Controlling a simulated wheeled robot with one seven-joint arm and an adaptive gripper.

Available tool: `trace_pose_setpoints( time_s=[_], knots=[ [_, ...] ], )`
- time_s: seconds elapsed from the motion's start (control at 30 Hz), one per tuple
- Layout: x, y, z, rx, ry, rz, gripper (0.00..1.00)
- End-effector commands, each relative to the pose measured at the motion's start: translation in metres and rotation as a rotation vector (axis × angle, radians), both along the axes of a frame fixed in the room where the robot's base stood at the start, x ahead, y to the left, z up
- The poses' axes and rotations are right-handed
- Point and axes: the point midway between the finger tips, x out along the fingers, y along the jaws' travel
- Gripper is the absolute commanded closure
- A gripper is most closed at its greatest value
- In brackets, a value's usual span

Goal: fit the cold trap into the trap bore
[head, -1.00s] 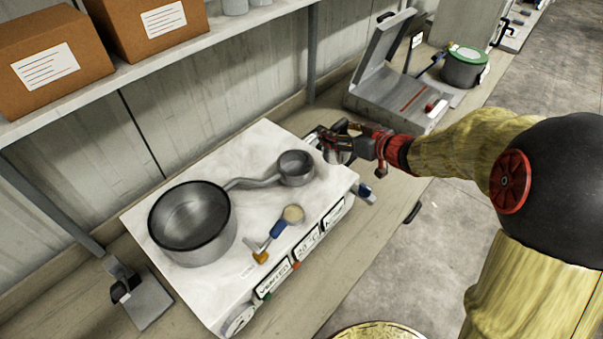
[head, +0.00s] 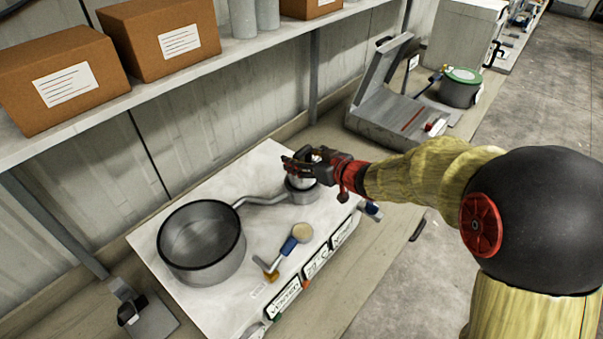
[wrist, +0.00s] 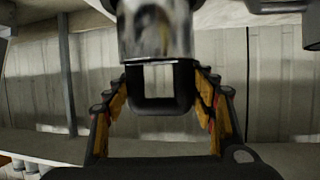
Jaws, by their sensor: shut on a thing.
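My gripper (head: 304,163) is shut on the cold trap, directly above the trap bore. In the wrist view the cold trap (wrist: 156,30) is a shiny grey metal cylinder with a dark square loop below it in the picture, between my fingers (wrist: 165,110). In the head view only a pale bit of the trap (head: 301,182) shows under my fingers. The trap bore (head: 303,197) is the small round grey cup on the white-topped unit. My gripper and the trap hide its mouth, so I cannot tell how far the trap is inside.
A wide, dark-rimmed grey pot (head: 201,243) stands on the unit (head: 265,160), joined to the bore by a bent pipe (head: 262,201). A grey hinged case (head: 397,112) stands behind right. A shelf with boxes (head: 160,40) overhangs the back.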

Motion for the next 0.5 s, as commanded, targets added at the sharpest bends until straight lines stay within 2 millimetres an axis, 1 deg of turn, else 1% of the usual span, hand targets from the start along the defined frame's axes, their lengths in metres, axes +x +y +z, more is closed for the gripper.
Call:
trace_pose_setpoints(
  time_s=[0.13,0.37,0.5],
  knots=[
    [0.001,0.0,-0.007,0.001,-0.003,-0.001,1.0],
    [0.001,0.0,-0.037,0.001,-0.003,0.0,1.0],
    [0.001,0.0,-0.038,0.002,-0.005,-0.001,1.0]
  ],
)
